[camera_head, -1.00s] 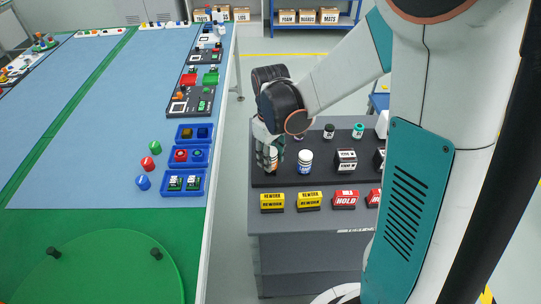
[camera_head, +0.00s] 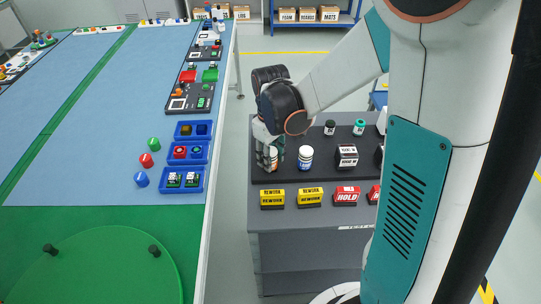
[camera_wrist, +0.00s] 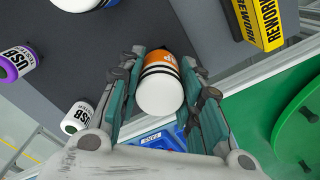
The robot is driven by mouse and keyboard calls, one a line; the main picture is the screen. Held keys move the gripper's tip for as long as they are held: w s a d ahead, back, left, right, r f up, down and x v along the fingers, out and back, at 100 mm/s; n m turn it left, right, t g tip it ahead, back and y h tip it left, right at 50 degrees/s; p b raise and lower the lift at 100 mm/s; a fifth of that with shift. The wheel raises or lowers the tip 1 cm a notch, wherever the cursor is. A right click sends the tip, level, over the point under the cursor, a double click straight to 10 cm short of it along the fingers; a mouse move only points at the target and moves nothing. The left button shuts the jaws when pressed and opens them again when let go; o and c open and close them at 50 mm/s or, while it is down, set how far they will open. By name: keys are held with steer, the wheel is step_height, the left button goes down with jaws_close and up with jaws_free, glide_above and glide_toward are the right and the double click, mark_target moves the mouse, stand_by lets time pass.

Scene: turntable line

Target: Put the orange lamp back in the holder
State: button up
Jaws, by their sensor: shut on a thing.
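My gripper (camera_wrist: 163,92) is shut on a cylinder (camera_wrist: 161,88) with a white end, black and white bands and an orange side. It looks like a small bottle or can; I cannot tell that it is a lamp. In the head view my gripper (camera_head: 270,156) is at the left end of the dark tray top (camera_head: 319,176), the cylinder low between its fingers. I cannot tell whether its base touches the tray. A small orange thing (camera_head: 178,91), too small to identify, stands on a dark board (camera_head: 191,102) on the blue table. No holder is clearly recognisable.
A white bottle with a blue label (camera_head: 305,158) stands close right of my gripper. Yellow REWORK blocks (camera_head: 272,198) and a red HOLD block (camera_head: 346,195) line the front. Blue trays (camera_head: 181,188) and coloured domes (camera_head: 146,160) lie left, across a floor gap.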

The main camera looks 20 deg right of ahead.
steer(key=shift+f, duration=0.1)
steer(key=o, duration=1.3)
step_height(320, 180, up, 12)
steer(key=shift+r, duration=0.1)
steer(key=shift+s+r+m+t, duration=0.65)
steer(key=shift+s+m+t, duration=0.4)
steer(key=shift+s, duration=1.45)
steer(key=shift+s+r+m+t, duration=0.7)
steer(key=shift+s+t, duration=0.65)
steer(key=shift+s, duration=1.1)
steer(key=shift+s+r+m+t, duration=0.55)
steer(key=shift+s+m+t, duration=0.55)
steer(key=shift+s, duration=1.4)
